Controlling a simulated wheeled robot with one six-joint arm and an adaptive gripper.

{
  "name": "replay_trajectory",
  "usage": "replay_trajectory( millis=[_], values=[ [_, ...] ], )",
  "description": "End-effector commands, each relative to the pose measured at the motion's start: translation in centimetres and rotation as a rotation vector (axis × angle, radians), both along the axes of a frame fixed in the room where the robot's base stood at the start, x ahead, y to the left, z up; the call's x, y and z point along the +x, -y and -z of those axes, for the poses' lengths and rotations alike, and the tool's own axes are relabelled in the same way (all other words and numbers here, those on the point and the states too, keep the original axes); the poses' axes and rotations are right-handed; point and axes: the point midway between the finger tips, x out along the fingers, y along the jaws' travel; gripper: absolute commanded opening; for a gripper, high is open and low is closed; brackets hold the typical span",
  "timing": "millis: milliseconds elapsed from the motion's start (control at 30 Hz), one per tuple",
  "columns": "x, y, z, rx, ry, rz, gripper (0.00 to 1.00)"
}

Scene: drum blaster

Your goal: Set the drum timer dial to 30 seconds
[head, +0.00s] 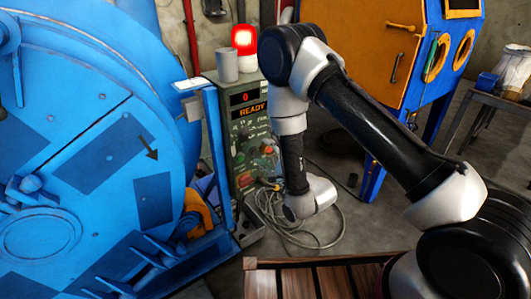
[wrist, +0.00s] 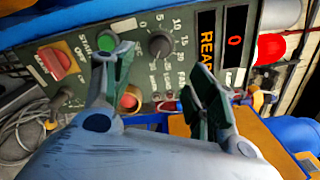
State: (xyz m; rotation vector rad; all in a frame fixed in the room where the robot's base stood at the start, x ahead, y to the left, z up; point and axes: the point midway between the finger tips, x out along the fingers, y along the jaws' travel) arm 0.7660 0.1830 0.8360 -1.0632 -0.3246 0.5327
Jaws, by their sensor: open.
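The drum timer dial (wrist: 161,45) is a dark round knob on the green control panel (head: 249,150). In the wrist view a printed scale with 0, 5, 10, 15 and 20 runs around it. Its pointer is too small to read. My gripper (wrist: 160,60) is open, its two fingers standing apart on either side of the dial in the picture. I cannot tell whether they touch the panel. The display (wrist: 207,45) shows READY and a 0. In the head view my wrist hides part of the panel and the fingers are hard to make out.
The panel also has a green start button (wrist: 107,42), a red OFF switch (wrist: 57,60) and a red button (wrist: 130,99). A lit red lamp (head: 244,40) and a grey cup (head: 227,65) stand on the cabinet. The blue drum (head: 90,150) is close on the left.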

Motion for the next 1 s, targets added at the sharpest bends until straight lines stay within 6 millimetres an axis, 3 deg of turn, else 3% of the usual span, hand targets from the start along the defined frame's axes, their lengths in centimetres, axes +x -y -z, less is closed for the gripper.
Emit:
replay_trajectory(
  millis=[133, 233, 733, 900, 1000],
  values=[
    [0.9, -0.6, -0.6, -0.082, 0.08, 0.001, 0.57],
    [1.4, -0.9, -0.7, -0.278, 0.218, 0.005, 0.57],
    [3.2, -2.1, -0.4, -1.654, 1.125, 0.009, 0.57],
    [3.2, -2.1, -0.2, -1.912, 1.293, -0.001, 0.57],
    [3.3, -2.2, -0.2, -1.975, 1.333, 0.0, 0.57]
  ],
)
